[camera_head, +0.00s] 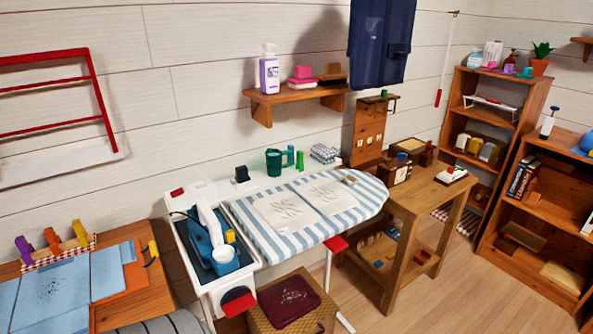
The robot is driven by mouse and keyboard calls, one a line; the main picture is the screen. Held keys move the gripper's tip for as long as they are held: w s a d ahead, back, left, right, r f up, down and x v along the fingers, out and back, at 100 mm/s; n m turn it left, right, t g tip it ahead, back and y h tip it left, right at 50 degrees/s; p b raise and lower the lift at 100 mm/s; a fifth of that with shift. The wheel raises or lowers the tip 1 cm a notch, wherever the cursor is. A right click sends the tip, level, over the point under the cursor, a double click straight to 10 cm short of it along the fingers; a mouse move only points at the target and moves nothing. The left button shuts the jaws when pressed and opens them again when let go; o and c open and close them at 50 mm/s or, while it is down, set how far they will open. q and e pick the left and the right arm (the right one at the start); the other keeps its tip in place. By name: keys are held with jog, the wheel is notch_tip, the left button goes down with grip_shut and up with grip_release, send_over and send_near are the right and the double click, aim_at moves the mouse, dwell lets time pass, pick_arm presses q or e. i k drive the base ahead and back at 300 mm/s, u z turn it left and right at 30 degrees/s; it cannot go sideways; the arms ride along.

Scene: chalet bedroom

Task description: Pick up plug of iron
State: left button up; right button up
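A blue and white iron (203,240) stands on the dark rest at the left end of the ironing board (258,243). A thin dark cord shows at its left side. A small black block (242,174) sits on the white ledge behind the board; it may be the plug, but it is too small to tell. Neither of my grippers is in view.
The board has a striped cover with two pale printed sheets (328,193). A green mug (273,162) stands on the ledge behind it. A wooden table (425,189) is to the right, a wooden desk (150,295) to the left. A box (262,318) sits under the board.

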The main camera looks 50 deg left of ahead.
aim_at(242, 172)
jog(key=z, duration=0.05)
jog(key=i, duration=2.65)
jog(key=u, duration=2.3)
